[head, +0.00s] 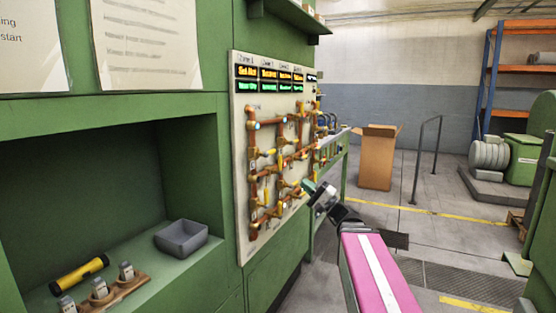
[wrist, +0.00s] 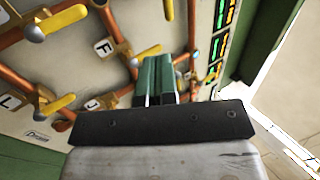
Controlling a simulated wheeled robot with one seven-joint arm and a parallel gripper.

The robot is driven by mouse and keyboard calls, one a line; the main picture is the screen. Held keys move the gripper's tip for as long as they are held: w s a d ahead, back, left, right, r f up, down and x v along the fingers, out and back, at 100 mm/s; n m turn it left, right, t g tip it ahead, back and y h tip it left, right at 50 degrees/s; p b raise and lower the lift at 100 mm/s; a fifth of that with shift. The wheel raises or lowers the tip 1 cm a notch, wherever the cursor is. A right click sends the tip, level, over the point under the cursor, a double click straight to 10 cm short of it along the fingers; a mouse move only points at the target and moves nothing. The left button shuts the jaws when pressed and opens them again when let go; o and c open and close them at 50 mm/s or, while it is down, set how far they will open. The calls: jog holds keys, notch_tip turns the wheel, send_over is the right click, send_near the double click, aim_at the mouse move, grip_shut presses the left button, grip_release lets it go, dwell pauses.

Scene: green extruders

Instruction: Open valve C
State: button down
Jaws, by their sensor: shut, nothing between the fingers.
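The valve panel (head: 242,150) is a pale upright board with copper pipes and several yellow-handled valves. My gripper (head: 310,187) is at the panel's lower right side in the head view. In the wrist view its two green fingers (wrist: 155,78) are together, with nothing between them, in front of the pipes. A yellow handle (wrist: 147,53) lies close beside the fingertips; I cannot tell if they touch. Other yellow handles (wrist: 62,20) and (wrist: 57,103) lie to the left. Labels F (wrist: 103,47), J (wrist: 93,104) and L (wrist: 8,102) are readable. I cannot make out a C label.
Lit displays (head: 272,73) run along the panel top. A green cabinet recess (head: 95,155) at left holds a grey bin (head: 181,238) and a yellow-black cylinder (head: 79,275). A cardboard box (head: 376,160) and a metal railing (head: 427,160) stand beyond. Floor is open between them.

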aim_at(274, 152)
jog(key=shift+d+r, duration=0.2)
jog(key=shift+r, duration=0.15)
jog(key=shift+a, duration=0.1)
jog(key=x, duration=1.3)
jog(key=shift+w+a+r, duration=0.15)
jog(key=shift+a+r, duration=0.05)
jog(key=shift+r, duration=0.2)
jog(key=shift+w+d+r+n+g+y, duration=0.15)
jog(key=shift+n+g+y, duration=0.1)
jog(key=shift+n+g, duration=0.3)
jog(key=shift+a+r+n+g+y, duration=0.15)
jog(key=shift+n+g+y, duration=0.15)
jog(key=shift+n, duration=0.35)
jog(key=r+n+g+h, duration=0.1)
jog(key=n+g, duration=0.2)
jog(key=n, duration=0.3)
jog(key=s+r+n+g+h, duration=0.1)
jog(key=r+n+g, duration=0.1)
jog(key=n+g, duration=0.2)
jog(key=r+n+g+h, duration=0.1)
jog(key=n+g, duration=0.3)
jog(key=n, duration=0.5)
jog(key=shift+s+a+r+n+g, duration=0.25)
jog(key=shift+a+r+n, duration=0.15)
jog(key=shift+r, duration=0.1)
jog(key=shift+d, duration=0.2)
